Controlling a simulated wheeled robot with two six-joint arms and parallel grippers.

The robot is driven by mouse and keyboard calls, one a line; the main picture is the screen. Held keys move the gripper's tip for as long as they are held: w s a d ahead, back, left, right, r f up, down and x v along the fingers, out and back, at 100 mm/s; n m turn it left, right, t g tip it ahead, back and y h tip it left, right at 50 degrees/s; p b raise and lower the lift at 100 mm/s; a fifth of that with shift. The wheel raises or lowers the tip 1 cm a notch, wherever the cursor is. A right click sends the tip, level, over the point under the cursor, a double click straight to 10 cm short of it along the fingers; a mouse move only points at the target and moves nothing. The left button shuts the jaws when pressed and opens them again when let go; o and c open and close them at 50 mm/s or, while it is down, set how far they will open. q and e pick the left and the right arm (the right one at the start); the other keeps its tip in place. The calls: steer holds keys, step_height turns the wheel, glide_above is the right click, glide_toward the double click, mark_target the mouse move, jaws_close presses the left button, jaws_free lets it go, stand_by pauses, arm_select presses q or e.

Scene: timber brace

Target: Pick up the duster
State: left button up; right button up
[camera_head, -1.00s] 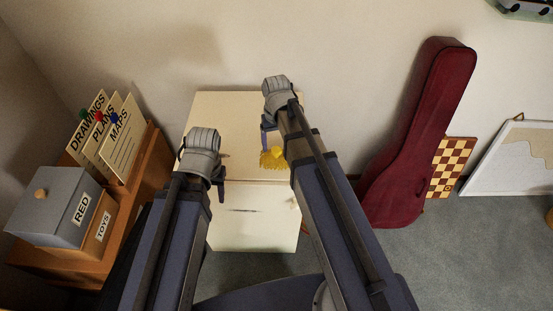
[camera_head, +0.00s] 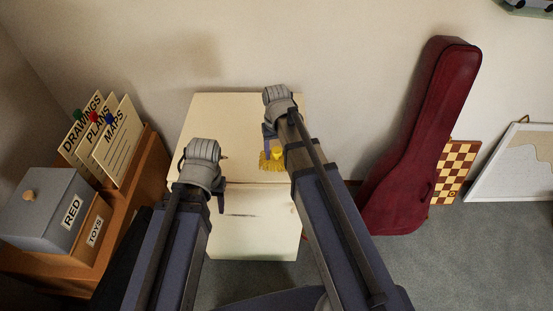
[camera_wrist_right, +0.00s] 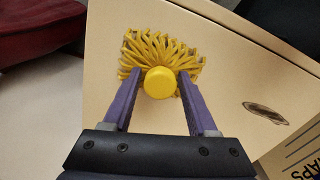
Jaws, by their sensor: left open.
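The duster (camera_head: 266,163) is yellow with a fringe of strands and a round yellow knob. It lies on the top of the cream cabinet (camera_head: 215,120), near its front edge. The right wrist view shows the duster (camera_wrist_right: 160,50) from above. My right gripper (camera_head: 271,143) is over the duster. Its purple fingers (camera_wrist_right: 160,82) stand on either side of the knob, with a small gap visible on each side, so it is open. The fingers partly hide the duster in the head view. My left gripper (camera_head: 221,198) is open and empty near the cabinet's front, apart from the duster.
On the left, a wooden unit (camera_head: 142,190) holds a grey box (camera_head: 45,205) labelled RED and several upright cards. A dark red instrument case (camera_head: 425,140) leans on the wall at right, beside a chessboard (camera_head: 458,170). Grey floor lies clear right of the cabinet.

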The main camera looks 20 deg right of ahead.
mark_target(276, 150)
jaws_close()
steer(key=shift+r, duration=0.1)
stand_by(0.4)
step_height(276, 150, up, 10)
steer(key=p, duration=1)
steer(key=shift+c, duration=1.6)
jaws_free()
jaws_close()
